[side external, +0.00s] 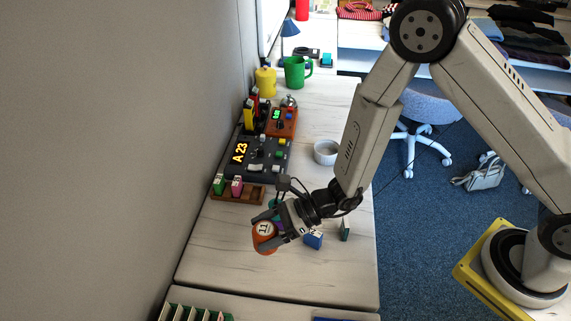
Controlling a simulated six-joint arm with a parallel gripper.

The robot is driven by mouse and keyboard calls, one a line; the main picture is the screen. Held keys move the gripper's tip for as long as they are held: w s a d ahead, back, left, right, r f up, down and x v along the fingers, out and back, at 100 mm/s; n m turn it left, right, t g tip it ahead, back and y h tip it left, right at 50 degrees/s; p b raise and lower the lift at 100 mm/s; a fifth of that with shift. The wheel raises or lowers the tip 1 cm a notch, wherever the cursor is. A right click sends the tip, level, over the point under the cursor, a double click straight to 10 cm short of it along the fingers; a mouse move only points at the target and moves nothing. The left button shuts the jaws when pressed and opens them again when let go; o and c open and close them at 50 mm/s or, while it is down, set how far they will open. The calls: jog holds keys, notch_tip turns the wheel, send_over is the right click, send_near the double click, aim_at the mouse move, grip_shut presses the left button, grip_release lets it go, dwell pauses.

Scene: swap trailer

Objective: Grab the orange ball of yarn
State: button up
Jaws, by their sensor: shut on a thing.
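An orange ball (263,244) with a pale patch and dark marks like "11" is at the tips of my gripper (268,229). Yarn strands cannot be made out at this size. My gripper is shut on the ball, with a finger on either side. The ball is over the near part of the white worktop (215,269); I cannot tell whether it touches the surface. Part of the ball is hidden by the fingers.
A blue block (313,240) and an upright green piece (345,230) stand right of my gripper. A brown rack (246,194), a dark "A 23" panel (262,166) and a white bowl (326,152) are farther back. A grey wall (120,130) borders the left.

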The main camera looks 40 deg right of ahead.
aim_at(274, 236)
jog(key=shift+s+d+r, duration=0.25)
jog(key=shift+s, duration=0.25)
jog(key=shift+s+d+r, duration=0.25)
jog(key=shift+s+d, duration=0.05)
jog(key=shift+s, duration=0.2)
jog(key=shift+s+d+r, duration=0.25)
jog(key=shift+s, duration=0.25)
jog(key=shift+d, duration=0.1)
